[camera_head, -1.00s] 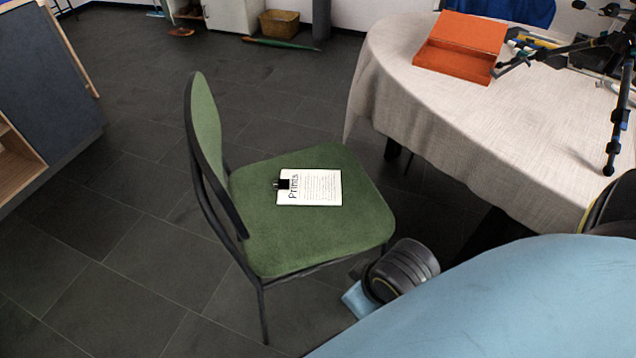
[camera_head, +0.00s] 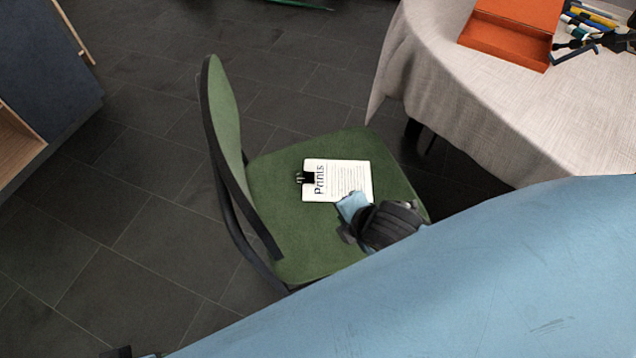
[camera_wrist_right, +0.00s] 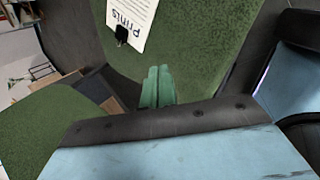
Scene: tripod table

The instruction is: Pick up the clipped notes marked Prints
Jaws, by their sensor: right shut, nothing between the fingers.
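The clipped notes marked Prints (camera_head: 340,182) lie flat on the green seat of a chair (camera_head: 285,228), with a black clip (camera_head: 308,177) on their left edge. In the right wrist view the notes (camera_wrist_right: 138,16) show at the top, partly cut off, with the clip (camera_wrist_right: 122,35) nearest my fingers. My right gripper (camera_wrist_right: 159,70) has its two green fingers together, empty, apart from the notes in that picture.
The chair's backrest (camera_head: 222,115) rises to the left of the seat. A cloth-covered round table (camera_head: 450,110) stands at the right with an orange box (camera_head: 510,38) and part of a black tripod (camera_head: 600,45). Dark tiled floor is free at the left.

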